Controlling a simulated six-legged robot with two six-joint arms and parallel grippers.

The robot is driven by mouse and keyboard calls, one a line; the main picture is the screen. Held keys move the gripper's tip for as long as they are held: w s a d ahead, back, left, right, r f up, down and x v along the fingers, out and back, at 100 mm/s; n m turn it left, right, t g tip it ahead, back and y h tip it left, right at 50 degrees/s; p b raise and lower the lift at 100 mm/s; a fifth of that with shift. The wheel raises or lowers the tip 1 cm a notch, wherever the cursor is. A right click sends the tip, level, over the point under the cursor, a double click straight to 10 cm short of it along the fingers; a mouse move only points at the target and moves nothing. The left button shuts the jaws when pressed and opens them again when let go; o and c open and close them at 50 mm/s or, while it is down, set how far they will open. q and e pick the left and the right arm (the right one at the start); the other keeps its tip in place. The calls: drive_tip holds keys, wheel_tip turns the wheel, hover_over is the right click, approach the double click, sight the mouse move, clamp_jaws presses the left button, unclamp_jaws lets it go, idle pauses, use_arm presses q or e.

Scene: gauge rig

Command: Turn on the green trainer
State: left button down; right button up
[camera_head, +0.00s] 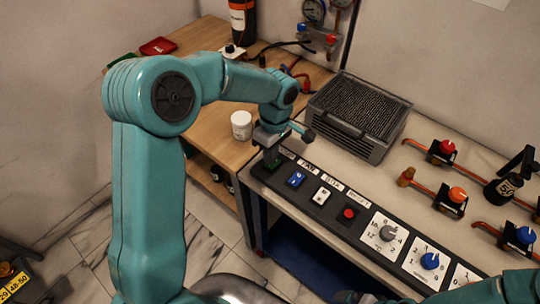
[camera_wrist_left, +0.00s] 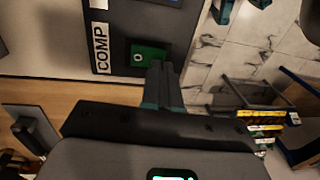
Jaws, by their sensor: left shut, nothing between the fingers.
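A green rocker switch (camera_wrist_left: 146,54) sits in a dark frame on the black panel strip, beside a label reading COMP in the left wrist view. In the head view its place at the strip's left end is mostly hidden by my left gripper (camera_head: 271,163). My left gripper (camera_wrist_left: 161,66) is shut and empty, pointing down with its tips right at the green switch's edge. I cannot tell whether they touch it. Parts of my right arm show at the lower right of the head view; its gripper does not show clearly.
Along the strip (camera_head: 335,227) follow a blue switch (camera_head: 296,179), a white switch (camera_head: 321,196), a red button (camera_head: 349,213) and dials. A white cup (camera_head: 241,125) is on the wooden table (camera_head: 205,115).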

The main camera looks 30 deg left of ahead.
use_arm(q)
drive_tip(key=shift+f, duration=0.7)
drive_tip(key=shift+s+f+b, duration=0.15)
drive_tip(key=shift+f+b, duration=0.15)
drive_tip(key=shift+b, duration=0.25)
drive_tip(key=shift+s+r, duration=0.1)
drive_tip(key=shift+w, duration=0.2)
